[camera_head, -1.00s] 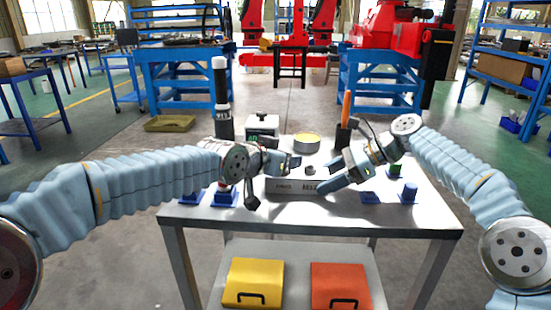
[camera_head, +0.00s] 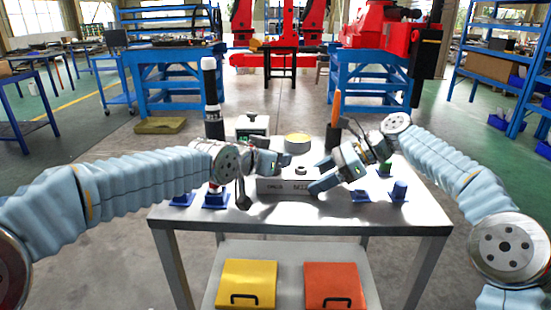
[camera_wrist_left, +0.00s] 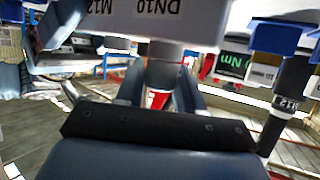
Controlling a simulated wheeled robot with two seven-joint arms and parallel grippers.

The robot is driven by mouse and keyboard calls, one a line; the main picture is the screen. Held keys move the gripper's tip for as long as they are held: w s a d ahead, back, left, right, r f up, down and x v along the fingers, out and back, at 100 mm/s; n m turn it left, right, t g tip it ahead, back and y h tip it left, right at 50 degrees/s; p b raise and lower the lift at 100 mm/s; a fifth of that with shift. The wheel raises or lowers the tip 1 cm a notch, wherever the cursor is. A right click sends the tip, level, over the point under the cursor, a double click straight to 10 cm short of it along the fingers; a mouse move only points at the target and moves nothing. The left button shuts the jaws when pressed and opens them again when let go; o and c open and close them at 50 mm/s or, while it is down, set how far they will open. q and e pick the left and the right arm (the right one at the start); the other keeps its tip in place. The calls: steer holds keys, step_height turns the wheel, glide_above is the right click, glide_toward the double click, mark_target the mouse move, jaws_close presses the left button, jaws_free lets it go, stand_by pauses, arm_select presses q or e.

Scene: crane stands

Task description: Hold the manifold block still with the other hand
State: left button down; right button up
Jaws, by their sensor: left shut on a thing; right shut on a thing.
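The manifold block (camera_head: 272,187) is a light grey box with printed labels near the middle of the table. It also shows at the top of the left wrist view (camera_wrist_left: 190,25), with its print upside down. My right gripper (camera_head: 319,178) reaches the block's right end and is shut on it; its fingers hide that end. My left gripper (camera_head: 284,161) is just above the block's top left. In the left wrist view its fingers close around a grey cylindrical fitting (camera_wrist_left: 165,58) against the block. The fingers partly hide this fitting.
Blue stands (camera_head: 216,200) (camera_head: 399,192) sit on the table (camera_head: 255,219) either side of the block. The table's front strip is clear.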

arm_select(q)
steer(key=shift+r, duration=0.65)
stand_by(0.8)
steer(key=c, duration=0.6)
jaws_free()
steer(key=shift+f, duration=0.15)
steer(key=shift+f, duration=0.1)
steer(key=shift+v, duration=2.55)
steer(key=shift+f, duration=0.1)
steer(key=v, duration=1.2)
